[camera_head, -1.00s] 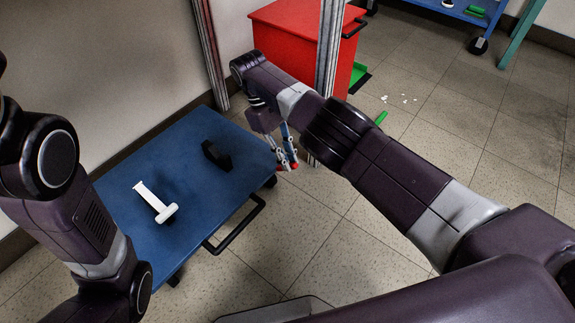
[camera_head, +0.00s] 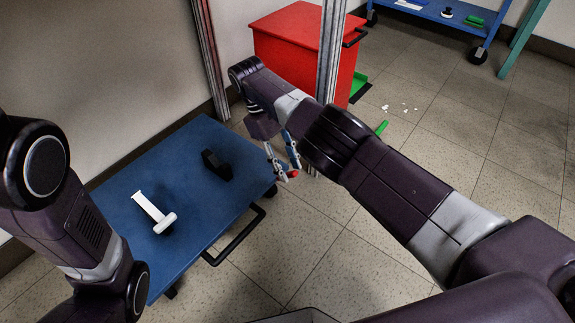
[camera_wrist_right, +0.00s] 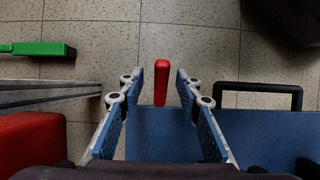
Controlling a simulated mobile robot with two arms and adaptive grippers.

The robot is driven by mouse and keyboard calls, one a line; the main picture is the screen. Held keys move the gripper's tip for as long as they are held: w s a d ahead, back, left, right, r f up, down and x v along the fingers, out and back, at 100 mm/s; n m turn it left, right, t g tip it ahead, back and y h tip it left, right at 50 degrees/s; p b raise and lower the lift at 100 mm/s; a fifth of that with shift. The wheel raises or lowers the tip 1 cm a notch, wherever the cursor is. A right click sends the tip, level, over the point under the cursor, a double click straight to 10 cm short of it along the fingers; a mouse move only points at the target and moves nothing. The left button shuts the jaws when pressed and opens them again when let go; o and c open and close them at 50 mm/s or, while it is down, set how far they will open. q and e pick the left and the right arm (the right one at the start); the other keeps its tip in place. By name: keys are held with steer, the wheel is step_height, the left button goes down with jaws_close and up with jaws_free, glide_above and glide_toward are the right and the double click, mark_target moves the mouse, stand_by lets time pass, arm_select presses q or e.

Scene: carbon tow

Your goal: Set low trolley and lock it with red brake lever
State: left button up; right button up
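The low trolley (camera_head: 150,250) has a blue top and stands at the left in the head view. Its near right corner area carries the red brake lever (camera_head: 293,173), a short red bar beyond the blue edge in the right wrist view (camera_wrist_right: 161,82). My right gripper (camera_head: 283,163) is open over that corner. In the right wrist view its blue-padded fingers (camera_wrist_right: 161,75) stand on either side of the lever, with gaps at both sides. Whether the lever lies fully at fingertip depth I cannot tell. My left arm shows at the left edge; its gripper is out of view.
A white tool (camera_head: 153,212) and a black block (camera_head: 216,165) lie on the trolley top. A black handle (camera_head: 240,240) juts from its front side. A metal post (camera_head: 330,60) and red cabinet (camera_head: 295,45) stand behind. White scraps lie on open floor at the right.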

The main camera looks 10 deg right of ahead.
steer(key=shift+r, duration=5)
